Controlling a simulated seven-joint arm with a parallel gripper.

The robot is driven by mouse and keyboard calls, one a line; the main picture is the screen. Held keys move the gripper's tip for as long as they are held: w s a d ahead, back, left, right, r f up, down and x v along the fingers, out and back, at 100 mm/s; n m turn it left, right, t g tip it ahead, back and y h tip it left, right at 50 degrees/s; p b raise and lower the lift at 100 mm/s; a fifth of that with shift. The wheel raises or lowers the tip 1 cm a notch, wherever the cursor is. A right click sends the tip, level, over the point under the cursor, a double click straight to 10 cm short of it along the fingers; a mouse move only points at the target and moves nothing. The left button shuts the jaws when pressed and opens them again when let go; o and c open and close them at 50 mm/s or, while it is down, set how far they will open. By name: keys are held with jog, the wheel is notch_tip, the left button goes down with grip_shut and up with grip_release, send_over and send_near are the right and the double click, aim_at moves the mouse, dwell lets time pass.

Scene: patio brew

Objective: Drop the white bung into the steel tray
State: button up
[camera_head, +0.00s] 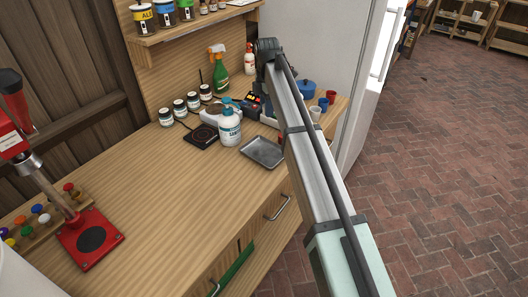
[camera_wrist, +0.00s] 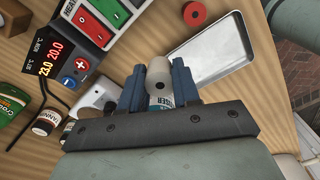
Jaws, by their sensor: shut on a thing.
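The white bung (camera_wrist: 159,72), a pale stopper with a small dark hole, is between the two blue fingers of my gripper (camera_wrist: 160,88) in the wrist view. My gripper is shut on it. The steel tray (camera_wrist: 222,60) shows in the wrist view to the right of the bung, apart from it in the picture. In the head view the tray (camera_head: 262,152) lies empty near the front edge of the wooden bench.
A white bottle (camera_head: 229,128) stands just left of the tray, beside a black hot plate (camera_head: 201,136). A controller with red digits (camera_wrist: 58,58) and a red disc with a hole (camera_wrist: 195,14) show in the wrist view.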

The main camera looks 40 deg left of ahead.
dwell(0.3)
send_over(268, 155)
notch_tip(268, 155, down, 3)
jog(key=shift+d+f, duration=0.1)
jog(key=shift+f, duration=2.9)
jog(key=o, duration=1.1)
notch_tip(268, 155, up, 14)
jog(key=shift+f, duration=0.1)
